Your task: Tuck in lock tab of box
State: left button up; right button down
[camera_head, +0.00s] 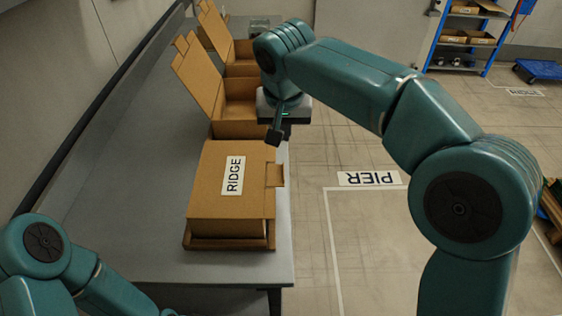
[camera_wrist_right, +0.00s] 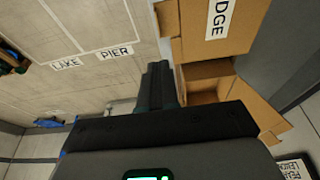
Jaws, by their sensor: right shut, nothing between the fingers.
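The cardboard box labelled RIDGE (camera_head: 210,205) stands near the front of the grey table with its lid down. Its lock tab (camera_head: 275,175) sticks out at the right edge of the lid, outside the box. In the right wrist view the box (camera_wrist_right: 240,30) is at the top right, with the tab (camera_wrist_right: 167,18) at its left edge. My right gripper (camera_head: 274,136) is shut and empty, just beyond the tab and apart from it. Its fingers (camera_wrist_right: 158,75) also show in the right wrist view. Of my left arm only links show at lower left; its gripper is out of frame.
An open box (camera_head: 238,128) with raised lid stands behind the RIDGE box, and another open box (camera_head: 242,68) behind that. The grey table (camera_head: 120,170) is clear to the left. Open floor with a PIER label (camera_head: 370,178) lies to the right. Blue shelving (camera_head: 465,35) stands far back.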

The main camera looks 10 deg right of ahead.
jog(key=p, duration=0.1)
send_near(283, 170)
jog(key=x, duration=0.5)
jog(key=shift+w+d, duration=0.1)
jog(key=shift+w, duration=0.15)
jog(key=shift+s+f, duration=0.1)
jog(key=shift+f, duration=0.7)
jog(key=shift+r, duration=0.1)
